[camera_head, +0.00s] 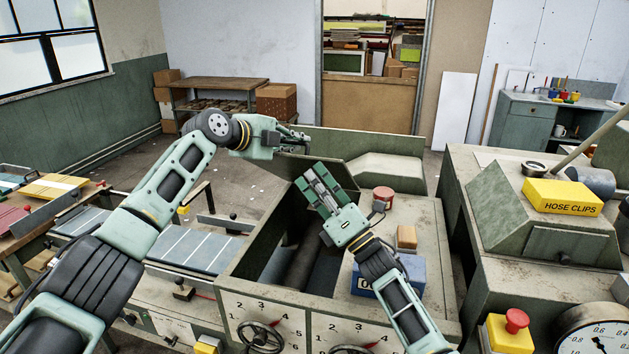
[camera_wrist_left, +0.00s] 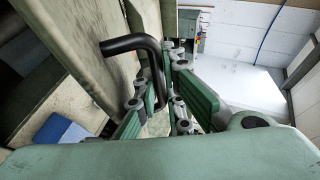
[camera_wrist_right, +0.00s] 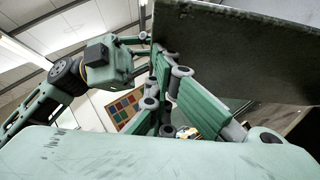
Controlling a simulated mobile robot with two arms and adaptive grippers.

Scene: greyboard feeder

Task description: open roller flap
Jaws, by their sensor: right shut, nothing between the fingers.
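The roller flap (camera_head: 296,172) is a dark green panel tilted up at the back of the open roller bay. My left gripper (camera_head: 301,140) is at its upper edge. In the left wrist view, the black bent handle (camera_wrist_left: 130,43) runs down between the left fingers (camera_wrist_left: 163,85), which look closed around it. My right gripper (camera_head: 318,185) is shut and empty, in front of the flap above the bay. In the right wrist view, the right fingertips (camera_wrist_right: 163,62) are close beside the flap's dark face (camera_wrist_right: 240,50); contact is unclear. The roller (camera_head: 299,258) shows partly inside the bay.
A red button (camera_head: 383,194), a tan block (camera_head: 406,237) and a blue counter box (camera_head: 416,268) sit right of the bay. Handwheels (camera_head: 262,338) are on the front. A yellow hose clips box (camera_head: 562,197) stands on the right machine. Grey boards (camera_head: 195,250) lie left.

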